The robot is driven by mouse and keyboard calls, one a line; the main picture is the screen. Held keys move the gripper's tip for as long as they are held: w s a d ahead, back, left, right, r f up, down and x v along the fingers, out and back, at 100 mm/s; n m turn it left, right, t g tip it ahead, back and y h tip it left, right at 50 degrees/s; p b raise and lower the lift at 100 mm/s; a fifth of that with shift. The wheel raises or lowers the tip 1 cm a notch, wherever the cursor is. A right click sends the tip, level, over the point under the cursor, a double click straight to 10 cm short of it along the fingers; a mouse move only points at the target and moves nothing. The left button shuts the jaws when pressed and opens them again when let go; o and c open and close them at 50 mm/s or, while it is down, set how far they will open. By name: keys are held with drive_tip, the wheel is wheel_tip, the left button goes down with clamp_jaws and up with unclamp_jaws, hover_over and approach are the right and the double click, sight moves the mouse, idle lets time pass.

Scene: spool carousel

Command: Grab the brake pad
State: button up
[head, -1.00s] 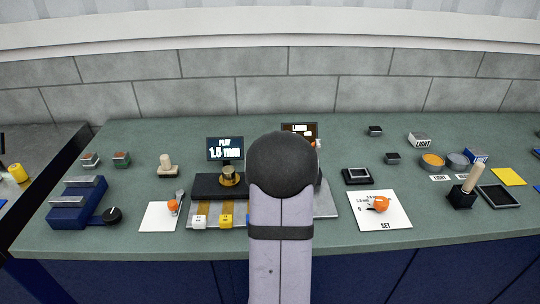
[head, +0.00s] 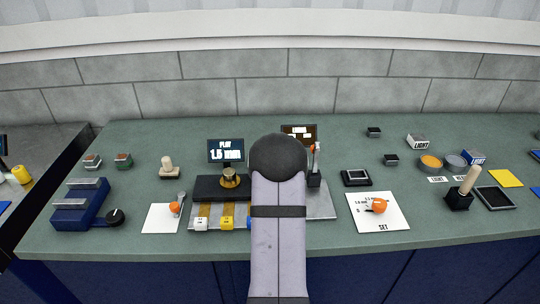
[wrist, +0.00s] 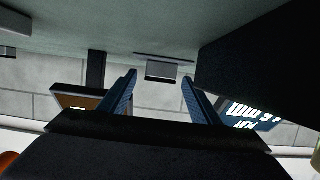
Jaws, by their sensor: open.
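My gripper (wrist: 160,92) shows in the wrist view as two blue fingers, spread apart with nothing between their tips. In the head view it is hidden behind my own arm. A small grey block (wrist: 162,70) with a dark strip along it lies just beyond the fingertips, roughly midway between them and apart from both. It may be the brake pad, but I cannot tell for sure. In the head view my arm covers that spot between the two displays.
The play display (head: 226,150) and brown display (head: 299,134) stand either side of my arm. A dark base (head: 207,188) carries a brass spool (head: 229,177). An orange-tipped lever (head: 315,165) stands close at right. A large dark body (wrist: 255,55) crowds the wrist view's right.

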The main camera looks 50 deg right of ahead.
drive_tip(key=c, duration=1.2)
drive_tip(key=shift+r, duration=0.2)
drive_tip(key=shift+r, duration=8.95)
